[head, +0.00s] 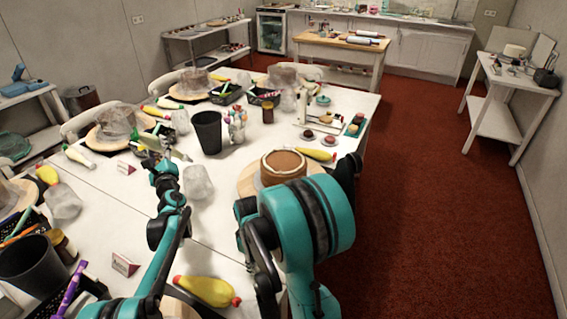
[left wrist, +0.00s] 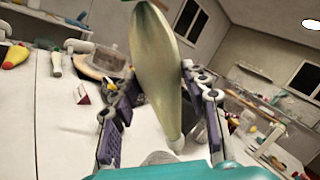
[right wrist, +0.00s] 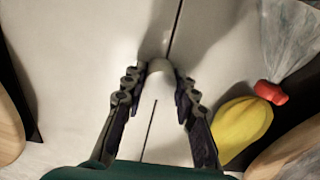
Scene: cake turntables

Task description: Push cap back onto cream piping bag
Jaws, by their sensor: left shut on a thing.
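The cream piping bag (left wrist: 158,60) is pale and slender, held tilted between the fingers of my left gripper (left wrist: 150,115). Its narrow pale tip points down in the left wrist view. In the head view my left gripper (head: 166,163) holds the bag (head: 180,155) above the left part of the table. My right gripper (right wrist: 157,90) has its fingers apart over the white table, with a small pale rounded thing (right wrist: 160,67), possibly the cap, between the fingertips. I cannot tell whether they grip it. My right arm hides that gripper in the head view.
A yellow piping bag (head: 207,290) with a red cap lies at the table's front; it also shows in the right wrist view (right wrist: 243,128). A black bin (head: 207,132), a cake (head: 284,166) and a clear crumpled cup (head: 197,183) stand nearby.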

